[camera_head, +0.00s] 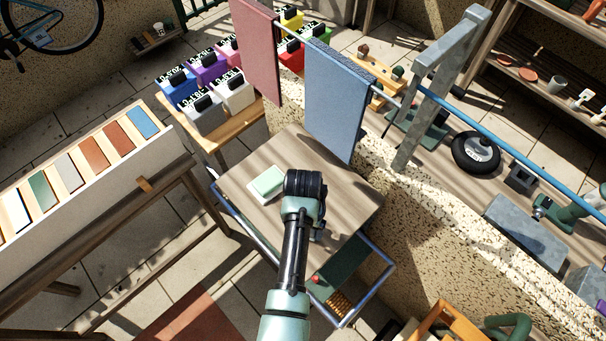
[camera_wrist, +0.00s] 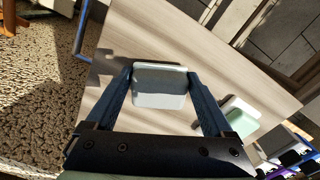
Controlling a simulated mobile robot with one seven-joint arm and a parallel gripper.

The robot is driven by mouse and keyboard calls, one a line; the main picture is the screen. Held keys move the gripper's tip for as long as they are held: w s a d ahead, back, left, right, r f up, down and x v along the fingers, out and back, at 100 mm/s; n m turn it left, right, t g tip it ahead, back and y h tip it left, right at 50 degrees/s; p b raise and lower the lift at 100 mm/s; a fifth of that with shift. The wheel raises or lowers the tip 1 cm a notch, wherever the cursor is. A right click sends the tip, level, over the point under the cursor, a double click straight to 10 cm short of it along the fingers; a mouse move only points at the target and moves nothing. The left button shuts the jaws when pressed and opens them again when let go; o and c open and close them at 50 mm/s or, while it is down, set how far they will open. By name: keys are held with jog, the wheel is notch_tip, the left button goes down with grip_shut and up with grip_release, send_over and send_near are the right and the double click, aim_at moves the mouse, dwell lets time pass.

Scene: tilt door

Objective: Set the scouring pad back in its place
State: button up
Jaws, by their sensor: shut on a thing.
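My gripper (camera_head: 305,188) is over the wooden top of a small trolley (camera_head: 345,205), seen from above in the head view. In the wrist view, my gripper (camera_wrist: 160,76) is shut on a pale, rounded block, which I take for the scouring pad (camera_wrist: 159,98). The head view hides this block behind my gripper. A pale green and white rectangular piece (camera_head: 267,184) lies on the trolley top just left of my gripper. It also shows in the wrist view (camera_wrist: 240,117), to the right of the held block and apart from it. I cannot tell whether the held block touches the top.
A blue towel (camera_head: 336,100) and a red towel (camera_head: 256,50) hang from a rail behind the trolley. A speckled wall (camera_head: 430,220) stands to its right. Several coloured boxes (camera_head: 208,112) stand behind on a bench. The front of the trolley top is mostly clear.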

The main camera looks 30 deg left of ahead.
jog(key=shift+f, duration=0.3)
jog(key=o, duration=1.1)
notch_tip(320, 180, up, 13)
jog(key=shift+b, duration=1.1)
jog(key=shift+f, duration=0.1)
